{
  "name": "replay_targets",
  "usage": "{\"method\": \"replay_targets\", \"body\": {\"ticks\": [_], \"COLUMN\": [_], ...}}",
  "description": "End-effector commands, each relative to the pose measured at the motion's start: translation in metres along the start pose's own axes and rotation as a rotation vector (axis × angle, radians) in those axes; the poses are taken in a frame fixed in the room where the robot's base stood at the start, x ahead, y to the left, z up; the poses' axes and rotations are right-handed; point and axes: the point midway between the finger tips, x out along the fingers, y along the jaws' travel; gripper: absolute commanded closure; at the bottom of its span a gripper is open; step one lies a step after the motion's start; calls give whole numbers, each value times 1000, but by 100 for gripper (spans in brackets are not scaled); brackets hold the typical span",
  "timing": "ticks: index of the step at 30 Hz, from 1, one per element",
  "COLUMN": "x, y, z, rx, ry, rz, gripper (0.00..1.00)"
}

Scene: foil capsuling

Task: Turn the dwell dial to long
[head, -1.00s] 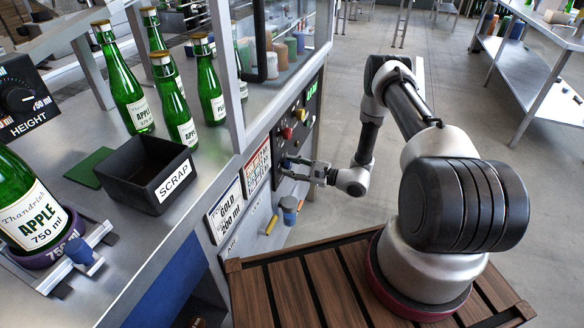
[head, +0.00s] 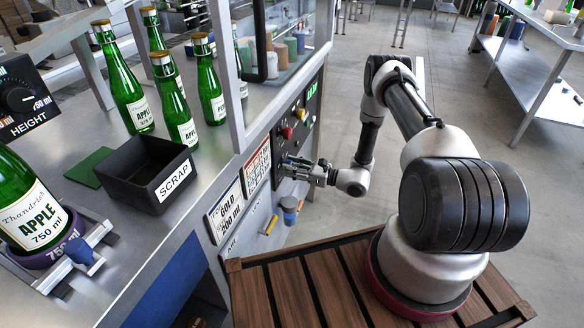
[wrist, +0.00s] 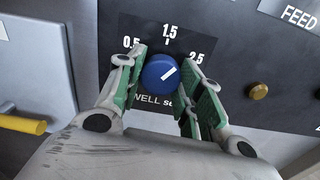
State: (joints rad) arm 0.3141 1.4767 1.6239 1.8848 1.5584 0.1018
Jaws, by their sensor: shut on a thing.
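The dwell dial (wrist: 160,72) is a round blue knob with a white pointer line, on a dark panel marked 0.5, 1.5 and 2.5 with partly covered "DWELL sec" lettering. Its pointer slants to the upper right, towards the 2.5 side. My gripper (wrist: 165,78) has its green-padded fingers on the left and right of the knob and is shut on it. In the head view my gripper (head: 290,166) reaches the front panel of the machine from the right, and its fingers largely hide the dial.
A "FEED" label (wrist: 299,14) and a brass-coloured button (wrist: 258,91) are right of the dial. A yellow handle (wrist: 22,124) sticks out at lower left. Red and yellow controls (head: 287,133) sit farther along the panel. A scrap bin (head: 147,172) and green bottles stand on the bench.

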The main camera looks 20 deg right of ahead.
Motion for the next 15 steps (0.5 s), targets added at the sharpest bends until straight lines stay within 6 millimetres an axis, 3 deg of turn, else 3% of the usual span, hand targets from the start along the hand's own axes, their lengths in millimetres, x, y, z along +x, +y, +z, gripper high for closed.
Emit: {"method": "replay_targets", "body": {"ticks": [15], "x": [-1], "y": [1], "z": [-1], "rx": [382], "ry": [2], "rz": [0], "gripper": [88]}}
